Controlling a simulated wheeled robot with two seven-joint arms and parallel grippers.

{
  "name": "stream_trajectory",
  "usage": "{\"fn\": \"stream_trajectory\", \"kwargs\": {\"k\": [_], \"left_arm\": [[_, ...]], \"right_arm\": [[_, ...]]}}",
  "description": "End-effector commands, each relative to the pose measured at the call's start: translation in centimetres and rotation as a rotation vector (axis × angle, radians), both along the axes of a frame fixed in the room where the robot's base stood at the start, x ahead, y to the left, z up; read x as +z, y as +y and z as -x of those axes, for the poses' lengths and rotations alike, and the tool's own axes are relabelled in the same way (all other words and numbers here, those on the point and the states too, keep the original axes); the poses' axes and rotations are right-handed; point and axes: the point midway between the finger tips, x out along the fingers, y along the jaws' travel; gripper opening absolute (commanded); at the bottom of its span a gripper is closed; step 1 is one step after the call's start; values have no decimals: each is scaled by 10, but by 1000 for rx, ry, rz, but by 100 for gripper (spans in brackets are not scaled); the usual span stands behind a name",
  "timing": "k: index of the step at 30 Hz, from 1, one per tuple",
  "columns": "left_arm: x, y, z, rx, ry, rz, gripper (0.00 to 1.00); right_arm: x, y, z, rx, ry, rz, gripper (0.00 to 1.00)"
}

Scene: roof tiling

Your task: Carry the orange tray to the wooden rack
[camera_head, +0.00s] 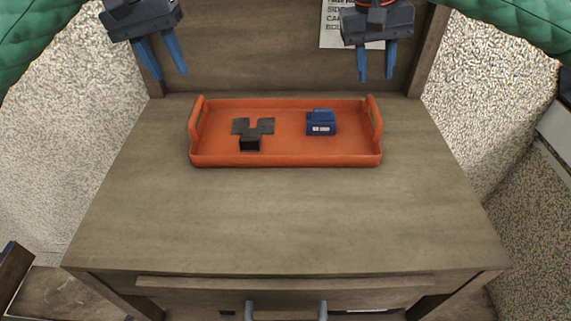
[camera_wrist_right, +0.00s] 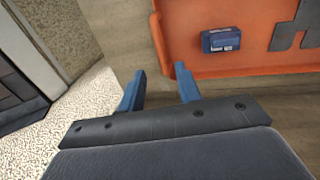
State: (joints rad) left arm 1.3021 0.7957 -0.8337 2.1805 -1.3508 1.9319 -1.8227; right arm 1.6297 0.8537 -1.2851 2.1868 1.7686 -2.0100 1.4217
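The orange tray (camera_head: 285,160) lies flat on the wooden table, towards its far side, with a raised handle at its left and right ends. It holds a dark T-shaped piece with a black block (camera_head: 250,143) and a small blue box (camera_head: 321,124). My left gripper (camera_head: 165,77) is open and empty above the far left of the tray. My right gripper (camera_head: 376,78) is open and empty above the tray's right end. In the right wrist view, the fingers (camera_wrist_right: 160,80) are apart, beside the tray's edge (camera_wrist_right: 160,45). I cannot make out the wooden rack for certain.
The wooden table (camera_head: 290,220) is bare in front of the tray. A drawer with a grey handle (camera_head: 286,306) is at its front. A printed sheet (camera_head: 340,30) hangs on the wooden back panel. A wooden piece (camera_head: 12,275) shows at the lower left.

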Motion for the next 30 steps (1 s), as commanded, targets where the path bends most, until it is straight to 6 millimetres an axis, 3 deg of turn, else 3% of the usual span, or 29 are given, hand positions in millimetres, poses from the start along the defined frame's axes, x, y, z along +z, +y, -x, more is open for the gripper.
{"fn": "stream_trajectory", "kwargs": {"k": [9, 25, 30], "left_arm": [[0, 0, 0, 0, 0, 0, 34], [0, 0, 0, 0, 0, 0, 34], [18, 0, 0, 0, 0, 0, 34]], "right_arm": [[20, 4, 0, 0, 0, 0, 34], [22, 4, 0, 0, 0, 0, 34], [39, 4, 0, 0, 0, 0, 34]]}}
